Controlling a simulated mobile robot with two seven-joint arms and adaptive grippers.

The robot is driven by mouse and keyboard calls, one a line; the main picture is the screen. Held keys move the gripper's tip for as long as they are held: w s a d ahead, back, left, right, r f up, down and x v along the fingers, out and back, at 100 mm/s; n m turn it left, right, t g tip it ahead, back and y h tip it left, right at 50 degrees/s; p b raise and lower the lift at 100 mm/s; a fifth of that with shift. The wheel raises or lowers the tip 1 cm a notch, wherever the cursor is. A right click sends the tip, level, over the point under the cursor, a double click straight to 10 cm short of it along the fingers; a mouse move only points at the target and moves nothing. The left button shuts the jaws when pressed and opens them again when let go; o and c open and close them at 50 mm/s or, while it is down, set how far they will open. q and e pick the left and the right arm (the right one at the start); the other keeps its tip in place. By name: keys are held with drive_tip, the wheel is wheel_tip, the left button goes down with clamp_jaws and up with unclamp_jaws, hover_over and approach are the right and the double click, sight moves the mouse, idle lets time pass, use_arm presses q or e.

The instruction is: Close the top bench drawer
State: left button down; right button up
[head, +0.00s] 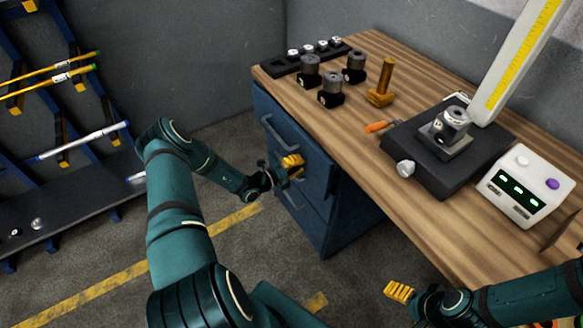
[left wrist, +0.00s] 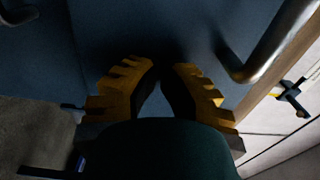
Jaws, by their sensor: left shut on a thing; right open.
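The blue bench drawer unit (head: 318,185) stands under the left end of the wooden bench. The top drawer's grey bar handle (head: 277,133) is on its upper front. I cannot tell how far that drawer stands out. My left gripper (head: 292,166) is at the drawer fronts, just below this handle. In the left wrist view its yellow fingers (left wrist: 168,75) come close together against a dark blue face. What lies between the fingertips is too dark to make out. A metal handle (left wrist: 250,65) passes to their right, apart from them. My right gripper (head: 398,291) is open and empty, beside the bench's front edge.
On the bench (head: 345,120) stand several dark cylindrical holders (head: 331,89), an orange-brown stand (head: 381,85), a black fixture base (head: 430,160) and a white control box (head: 525,186). A rack (head: 60,185) is at the left. Open floor lies in front of the drawers.

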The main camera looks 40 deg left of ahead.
idle(0.3)
use_arm(q)
drive_tip(key=b+x, duration=0.1)
drive_tip(key=x, duration=0.4)
drive_tip(key=shift+w+r, duration=0.15)
use_arm(e)
drive_tip(key=shift+w+f, duration=0.1)
drive_tip(key=shift+f, duration=0.6)
use_arm(q)
drive_tip(key=p+v, duration=0.1)
drive_tip(key=v, duration=1.3)
drive_tip(key=shift+s+p, duration=0.2)
drive_tip(key=shift+p, duration=0.1)
use_arm(e)
drive_tip(key=shift+s+a+r, duration=0.7)
drive_tip(key=shift+s+r, duration=0.1)
drive_tip(key=shift+r, duration=0.2)
use_arm(q)
drive_tip(key=shift+d, duration=0.15)
